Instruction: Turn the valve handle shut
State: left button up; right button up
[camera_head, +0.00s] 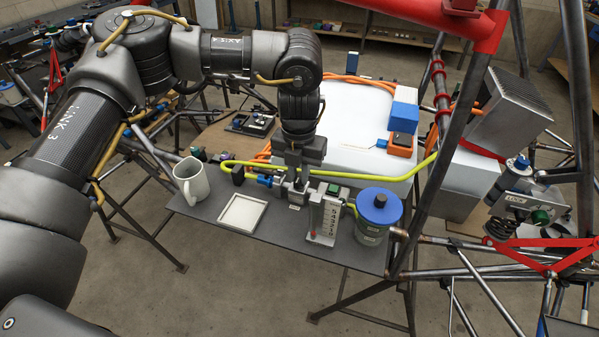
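My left gripper (299,178) points straight down over a small metal valve block (296,197) on the dark grey shelf. Its fingers are at the top of the block and hide part of it. I cannot tell whether they are apart or closed on a handle. A blue fitting (265,180) sits at the block's left side, and a green knob (333,189) is just to its right. Which part is the valve handle is not clear, as the gripper covers the middle. My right gripper is not in view.
A white mug (191,181) and a white square tray (242,214) stand left of the block. A flow gauge (325,222) and a blue-lidded jar (377,214) stand to the right. A yellow hose (385,178) runs behind. Steel tubes (432,150) rise at the right.

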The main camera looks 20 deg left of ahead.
aim_at(299, 177)
pick_arm(q)
jog(key=o, duration=0.4)
notch_tip(299, 177, up, 11)
jog(key=b, duration=0.1)
dwell(0.3)
jog(key=shift+f, duration=0.1)
